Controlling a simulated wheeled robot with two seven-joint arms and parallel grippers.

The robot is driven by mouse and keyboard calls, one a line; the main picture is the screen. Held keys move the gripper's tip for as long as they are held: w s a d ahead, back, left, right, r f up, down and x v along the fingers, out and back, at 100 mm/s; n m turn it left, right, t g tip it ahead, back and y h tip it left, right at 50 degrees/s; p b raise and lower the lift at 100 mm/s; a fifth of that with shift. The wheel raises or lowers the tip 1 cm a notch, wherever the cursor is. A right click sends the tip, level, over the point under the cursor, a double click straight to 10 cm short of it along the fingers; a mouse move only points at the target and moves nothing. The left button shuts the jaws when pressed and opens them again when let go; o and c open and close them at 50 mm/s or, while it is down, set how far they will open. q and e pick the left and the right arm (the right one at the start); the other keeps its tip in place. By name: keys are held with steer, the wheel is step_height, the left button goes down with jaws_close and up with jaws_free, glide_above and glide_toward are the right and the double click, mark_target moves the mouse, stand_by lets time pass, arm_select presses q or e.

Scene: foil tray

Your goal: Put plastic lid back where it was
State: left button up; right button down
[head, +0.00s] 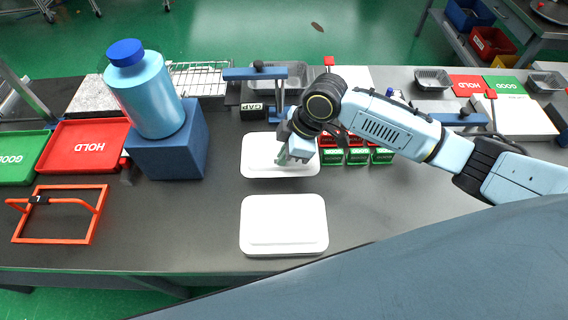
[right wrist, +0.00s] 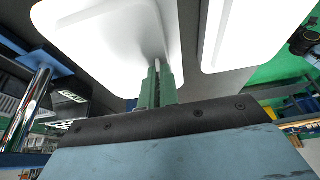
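Two similar white, rounded rectangular pieces that look like plastic lids lie on the dark table in the head view. One is the far white lid (head: 256,157); the other is the near white lid (head: 284,222). My right gripper (head: 284,159) points down at the far lid and covers part of it. In the right wrist view the fingers of my right gripper (right wrist: 156,75) are close together in front of a large white lid surface (right wrist: 95,45). A second white edge (right wrist: 240,35) shows at right. Whether the fingers pinch the lid is unclear. My left gripper is out of view.
A blue block (head: 168,155) with a blue bottle (head: 150,95) stands left of the lids. A red frame (head: 95,225) lies front left. Several green boxes (head: 357,156) and a GAP block (head: 253,111) stand behind. The table's front middle right is partly hidden by my body.

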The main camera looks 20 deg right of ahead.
steer(key=shift+f, duration=2.3)
steer(key=shift+f, duration=0.15)
steer(key=c, duration=1.6)
jaws_free()
steer(key=shift+c, duration=0.2)
steer(key=v, duration=1.2)
steer(key=shift+p, duration=0.35)
